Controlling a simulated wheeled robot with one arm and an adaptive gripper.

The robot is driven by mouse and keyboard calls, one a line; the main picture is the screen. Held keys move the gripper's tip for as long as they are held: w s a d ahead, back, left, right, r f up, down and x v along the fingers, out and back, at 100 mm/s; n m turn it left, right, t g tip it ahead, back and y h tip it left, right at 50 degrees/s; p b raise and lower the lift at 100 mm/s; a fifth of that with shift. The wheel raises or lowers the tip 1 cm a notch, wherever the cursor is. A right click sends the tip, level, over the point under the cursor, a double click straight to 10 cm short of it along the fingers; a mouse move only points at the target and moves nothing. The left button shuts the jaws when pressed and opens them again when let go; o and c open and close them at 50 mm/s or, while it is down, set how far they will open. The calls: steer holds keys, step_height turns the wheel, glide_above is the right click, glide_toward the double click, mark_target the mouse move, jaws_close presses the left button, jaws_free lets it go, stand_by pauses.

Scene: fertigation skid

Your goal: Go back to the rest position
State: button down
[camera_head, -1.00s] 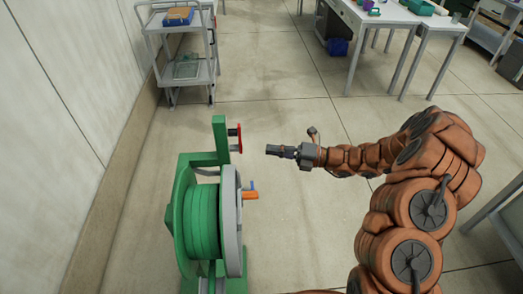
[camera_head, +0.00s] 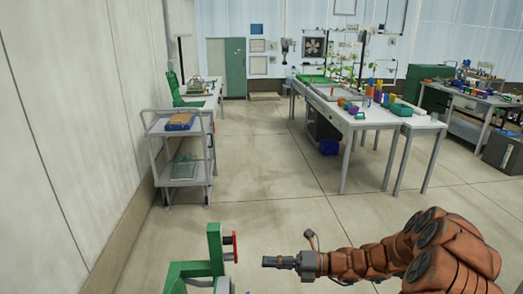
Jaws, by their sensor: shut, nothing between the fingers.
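My gripper (camera_head: 273,262) is at the bottom centre of the head view, at the end of my orange arm. Its fingers are shut with nothing held. It points left toward the green reel stand (camera_head: 213,250), with a visible gap between them. The stand carries a red part (camera_head: 234,246) on its upright post. The lower part of the stand is cut off by the picture's bottom edge.
A grey cart (camera_head: 150,130) with a blue and orange item (camera_head: 180,121) stands by the left wall. A long white table (camera_head: 350,118) with plants and coloured blocks stands at the back right. The floor (camera_head: 262,165) between cart and table is clear.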

steer(key=s+a+r+n+g+h, duration=0.1)
steer(key=s+r+n+g+h, duration=0.25)
steer(key=s+n, duration=0.6)
steer(key=s+a+r+n+g+h, duration=0.2)
steer(key=s+r+n+g+h, duration=0.15)
steer(key=s+n, duration=0.65)
steer(key=s+d+n+t+h, duration=0.4)
steer(key=s+d+n+h, duration=0.7)
steer(key=d, duration=0.7)
steer(key=s+n, duration=0.2)
steer(key=s, duration=0.2)
steer(key=shift+s+r, duration=0.15)
steer(key=shift+r, duration=0.1)
